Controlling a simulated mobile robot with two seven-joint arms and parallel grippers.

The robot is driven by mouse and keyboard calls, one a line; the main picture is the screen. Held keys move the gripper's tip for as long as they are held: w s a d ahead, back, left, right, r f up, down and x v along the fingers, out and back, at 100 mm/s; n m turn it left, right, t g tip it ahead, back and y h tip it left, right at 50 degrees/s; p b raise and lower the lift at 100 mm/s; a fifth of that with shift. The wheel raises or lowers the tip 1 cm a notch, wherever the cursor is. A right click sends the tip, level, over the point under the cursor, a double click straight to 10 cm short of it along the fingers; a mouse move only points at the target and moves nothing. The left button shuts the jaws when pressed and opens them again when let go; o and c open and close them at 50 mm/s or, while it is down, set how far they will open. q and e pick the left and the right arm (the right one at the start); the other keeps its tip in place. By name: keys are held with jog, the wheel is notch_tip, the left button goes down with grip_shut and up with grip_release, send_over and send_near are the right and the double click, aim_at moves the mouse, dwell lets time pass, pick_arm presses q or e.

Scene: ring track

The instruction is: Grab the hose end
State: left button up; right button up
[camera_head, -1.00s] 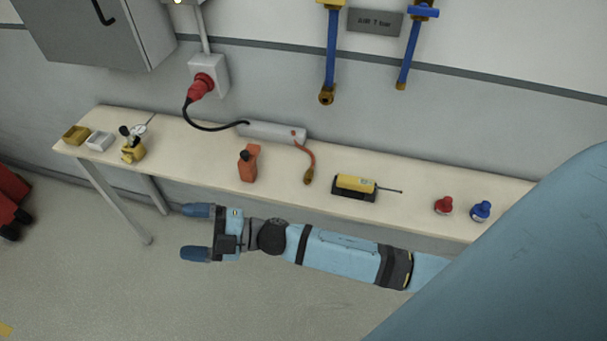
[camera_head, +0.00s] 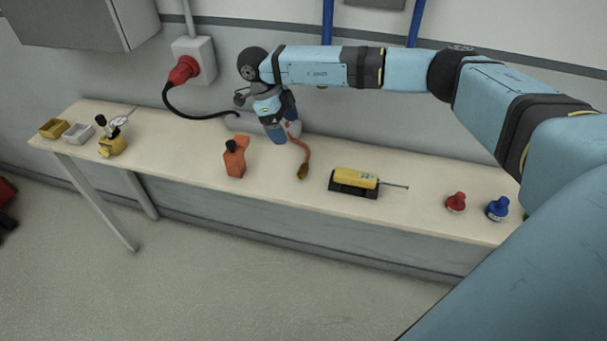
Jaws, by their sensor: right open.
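The short orange hose (camera_head: 303,150) lies on the bench, and its brass-coloured end (camera_head: 302,172) points toward the front edge. My right gripper (camera_head: 279,133) reaches down from above, with its blue fingertips just behind and left of the hose. It is open with nothing seen between its fingers, and the hose end lies apart from it, nearer the front. The gripper hides most of the grey block at the hose's other end. My left gripper is not in view.
On the bench (camera_head: 270,196) stand an orange bottle (camera_head: 235,157), a yellow-and-black tool (camera_head: 355,183), a red-topped piece (camera_head: 456,202) and a blue-topped piece (camera_head: 497,208). A black cable (camera_head: 190,112) hangs from a red plug (camera_head: 184,70).

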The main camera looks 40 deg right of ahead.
send_over(304, 166)
jog(key=w, duration=0.2)
jog(key=f, duration=0.7)
jog(key=shift+s+a+f, duration=0.1)
jog(key=shift+a+f, duration=0.05)
jog(key=shift+a, duration=0.2)
jog(key=shift+a+x, duration=0.2)
jog(key=shift+x, duration=1.2)
jog(key=shift+a+x, duration=0.2)
jog(key=shift+x, duration=1.25)
jog(key=c, duration=1)
